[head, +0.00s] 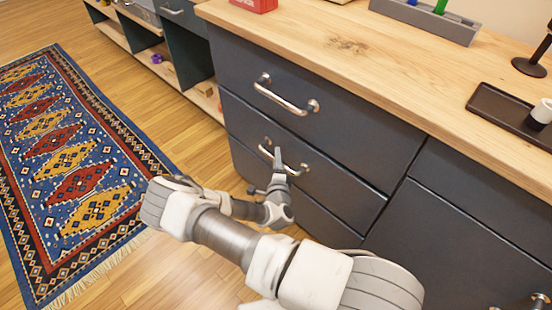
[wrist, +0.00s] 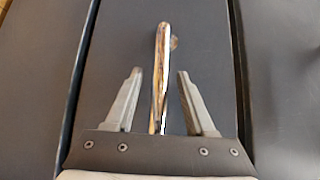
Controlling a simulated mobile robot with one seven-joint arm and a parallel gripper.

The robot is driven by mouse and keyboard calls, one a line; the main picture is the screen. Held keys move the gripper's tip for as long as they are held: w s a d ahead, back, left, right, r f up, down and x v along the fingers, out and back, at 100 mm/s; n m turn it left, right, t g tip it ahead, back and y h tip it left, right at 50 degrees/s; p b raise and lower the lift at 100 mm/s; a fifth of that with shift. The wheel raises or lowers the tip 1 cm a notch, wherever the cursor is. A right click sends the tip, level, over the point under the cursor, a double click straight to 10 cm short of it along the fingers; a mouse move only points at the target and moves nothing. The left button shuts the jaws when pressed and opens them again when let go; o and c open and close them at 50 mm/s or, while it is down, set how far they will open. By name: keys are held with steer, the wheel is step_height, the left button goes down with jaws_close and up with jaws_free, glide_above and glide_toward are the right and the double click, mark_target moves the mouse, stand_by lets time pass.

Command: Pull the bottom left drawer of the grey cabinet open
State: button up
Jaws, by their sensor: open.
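The grey cabinet (head: 395,140) has a left column of three stacked drawers, all closed. The bottom left drawer (head: 322,222) is mostly hidden behind my arm, and I see no handle on it. My gripper (head: 278,162) is open at the metal handle (head: 300,168) of the middle left drawer (head: 335,185). In the wrist view, a bar handle (wrist: 162,70) runs lengthwise between the two open fingers (wrist: 155,85), with a gap on each side. The fingers point at a dark drawer front (wrist: 120,45); whether the tips touch it I cannot tell.
The top left drawer (head: 330,110) has its own handle (head: 285,97). The wooden worktop (head: 350,55) bears a black tray (head: 490,100) and a grey holder (head: 425,20). A patterned rug (head: 75,165) lies left on the wooden floor. Open shelves (head: 160,60) stand behind.

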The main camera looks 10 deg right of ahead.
steer(key=shift+c, duration=0.2)
jaws_close()
stand_by(1.3)
